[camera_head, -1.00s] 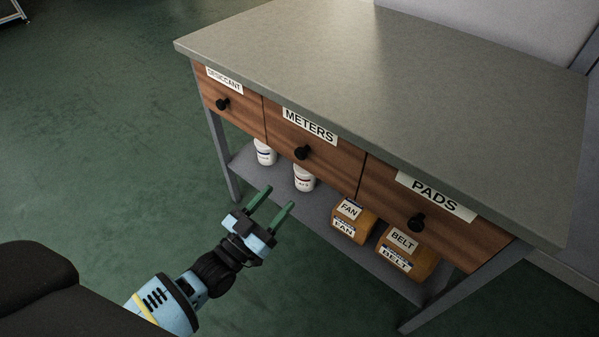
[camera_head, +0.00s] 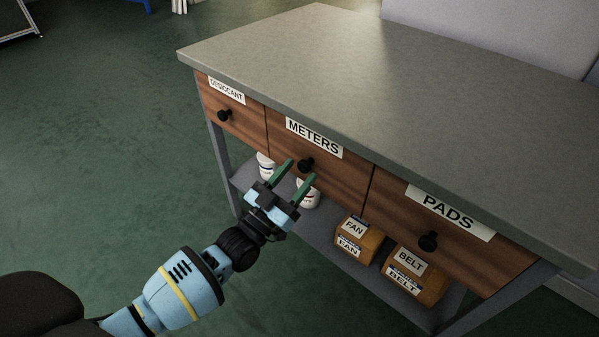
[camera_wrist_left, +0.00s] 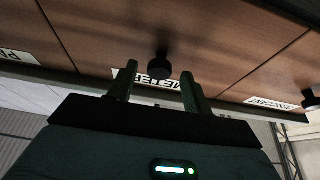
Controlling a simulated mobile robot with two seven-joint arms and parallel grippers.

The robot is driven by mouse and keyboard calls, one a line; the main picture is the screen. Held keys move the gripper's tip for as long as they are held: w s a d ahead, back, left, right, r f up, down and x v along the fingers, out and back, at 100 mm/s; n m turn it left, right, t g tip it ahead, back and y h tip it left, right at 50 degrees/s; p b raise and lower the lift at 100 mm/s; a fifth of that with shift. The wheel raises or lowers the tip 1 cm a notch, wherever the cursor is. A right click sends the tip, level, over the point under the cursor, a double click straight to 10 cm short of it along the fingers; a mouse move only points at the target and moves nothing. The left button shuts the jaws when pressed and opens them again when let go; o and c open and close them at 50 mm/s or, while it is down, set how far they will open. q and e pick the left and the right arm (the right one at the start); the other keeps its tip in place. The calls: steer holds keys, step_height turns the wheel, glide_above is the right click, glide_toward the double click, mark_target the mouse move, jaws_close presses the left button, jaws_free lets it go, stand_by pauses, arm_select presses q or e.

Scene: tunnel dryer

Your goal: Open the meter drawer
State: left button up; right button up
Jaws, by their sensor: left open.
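The meter drawer (camera_head: 338,180) is the middle wooden drawer under the grey bench top, with a METERS label (camera_head: 314,138). It looks closed, its front level with its neighbours. Its black round knob (camera_head: 305,165) sticks out below the label. My left gripper (camera_head: 296,177) is open, its two green fingers pointing at the knob from just in front. In the left wrist view the knob (camera_wrist_left: 160,68) shows between and beyond the fingertips of the left gripper (camera_wrist_left: 157,80); I see no contact. My right gripper is not in view.
The desiccant drawer (camera_head: 245,118) is on the left and the pads drawer (camera_head: 400,205) on the right, each with a black knob. The lower shelf (camera_head: 318,230) holds white tubs and orange FAN (camera_head: 357,240) and BELT (camera_head: 415,272) boxes. Green floor at left is clear.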

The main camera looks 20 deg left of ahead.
arm_select(q)
steer(key=shift+w+d+r, duration=0.25)
steer(key=shift+w, duration=0.35)
jaws_close()
